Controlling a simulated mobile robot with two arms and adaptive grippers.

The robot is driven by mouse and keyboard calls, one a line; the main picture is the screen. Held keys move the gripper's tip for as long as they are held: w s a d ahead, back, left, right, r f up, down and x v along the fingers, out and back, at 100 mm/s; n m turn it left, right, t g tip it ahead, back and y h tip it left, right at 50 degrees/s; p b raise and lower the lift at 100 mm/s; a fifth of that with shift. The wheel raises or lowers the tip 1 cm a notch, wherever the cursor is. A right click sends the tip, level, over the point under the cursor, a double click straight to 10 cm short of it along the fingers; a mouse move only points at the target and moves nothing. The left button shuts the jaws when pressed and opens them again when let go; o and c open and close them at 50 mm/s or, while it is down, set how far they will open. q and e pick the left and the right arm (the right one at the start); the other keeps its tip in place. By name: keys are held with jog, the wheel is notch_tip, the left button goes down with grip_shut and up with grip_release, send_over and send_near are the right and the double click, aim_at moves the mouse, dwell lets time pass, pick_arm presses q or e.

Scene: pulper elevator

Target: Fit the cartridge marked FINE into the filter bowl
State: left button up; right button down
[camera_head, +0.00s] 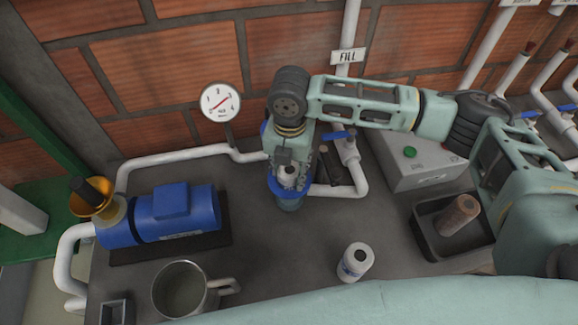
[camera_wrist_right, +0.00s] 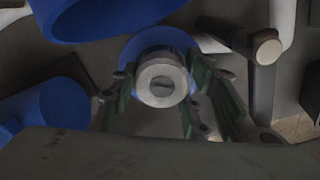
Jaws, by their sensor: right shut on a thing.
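My right gripper (camera_head: 291,180) points down at the filter bowl (camera_head: 290,203), which has a blue rim and stands on the bench near the pipes. The gripper is shut on a white cartridge (camera_head: 289,170). In the right wrist view the cartridge (camera_wrist_right: 162,83) shows its round end with a central hole, between the two fingers (camera_wrist_right: 160,98). The blue bowl rim (camera_wrist_right: 160,38) shows around and behind it. How deep the cartridge sits in the bowl is hidden. A second white cartridge (camera_head: 355,262) with a blue mark stands upright on the bench. I cannot read either marking. My left gripper is out of view.
A black tray (camera_head: 425,222) with a brown cartridge (camera_head: 458,215) lies at right. A blue pump (camera_head: 175,212) and a metal jug (camera_head: 180,290) are at left. A gauge (camera_head: 221,102) and white pipes stand behind. The bench between jug and standing cartridge is clear.

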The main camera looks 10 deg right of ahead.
jog(key=c, duration=1)
grip_release()
jog(key=shift+f, duration=0.15)
notch_tip(320, 180, up, 12)
jog(key=shift+r+b, duration=0.2)
jog(key=shift+b, duration=1.05)
